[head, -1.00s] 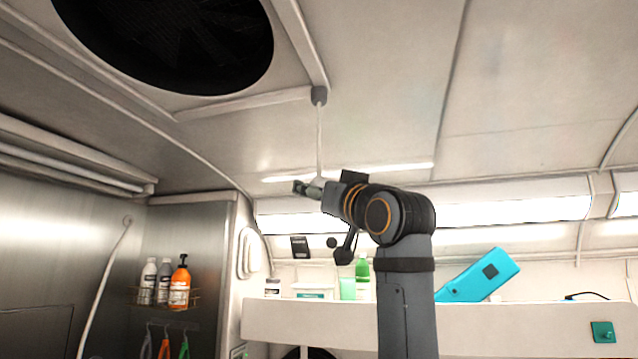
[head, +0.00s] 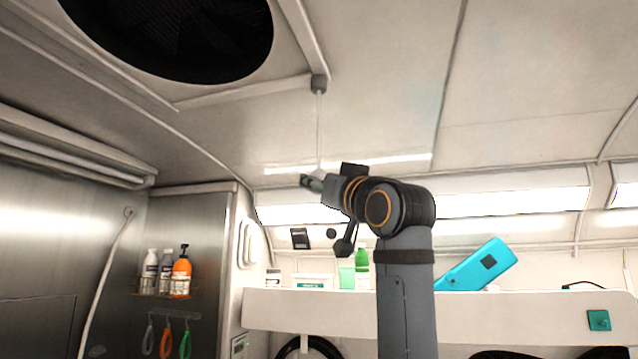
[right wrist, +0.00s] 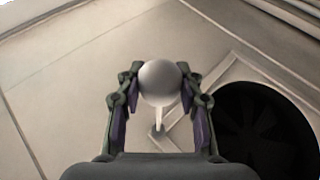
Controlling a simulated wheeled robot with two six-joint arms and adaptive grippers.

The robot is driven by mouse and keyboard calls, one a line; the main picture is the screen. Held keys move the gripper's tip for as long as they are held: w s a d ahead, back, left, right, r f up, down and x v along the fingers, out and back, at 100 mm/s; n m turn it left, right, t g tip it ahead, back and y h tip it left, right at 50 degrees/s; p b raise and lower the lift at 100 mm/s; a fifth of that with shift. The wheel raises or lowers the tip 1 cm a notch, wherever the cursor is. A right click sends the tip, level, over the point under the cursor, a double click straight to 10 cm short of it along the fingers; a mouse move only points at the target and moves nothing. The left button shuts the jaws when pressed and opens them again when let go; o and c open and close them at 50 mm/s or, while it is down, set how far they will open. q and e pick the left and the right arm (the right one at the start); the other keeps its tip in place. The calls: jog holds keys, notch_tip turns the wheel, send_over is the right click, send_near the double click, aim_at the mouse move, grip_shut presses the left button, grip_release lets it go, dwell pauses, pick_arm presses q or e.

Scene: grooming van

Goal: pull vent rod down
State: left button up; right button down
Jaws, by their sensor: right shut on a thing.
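The vent rod (head: 318,128) is a thin pale rod hanging from a grey mount (head: 319,84) at the corner of the ceiling vent frame. My right gripper (head: 308,181) is at the rod's lower end. In the right wrist view the rod ends in a round white knob (right wrist: 159,83), and my right gripper (right wrist: 158,76) is shut on it, one finger on each side. The rod runs up behind the knob to the ceiling. The round dark vent fan (head: 175,30) is at the upper left in the head view. My left gripper is not in view.
A white shelf (head: 300,312) behind my arm holds bottles and a tilted blue case (head: 478,266). A wall rack at the left holds several bottles, one an orange pump bottle (head: 181,273). The space around the rod is clear.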

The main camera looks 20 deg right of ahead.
notch_tip(320, 180, down, 6)
jog(key=b, duration=0.3)
jog(key=shift+w+r+b, duration=0.1)
jog(key=shift+r+b, duration=0.15)
jog(key=shift+b, duration=0.1)
jog(key=c, duration=0.8)
grip_release()
jog(key=shift+r, duration=0.1)
jog(key=v, duration=1.2)
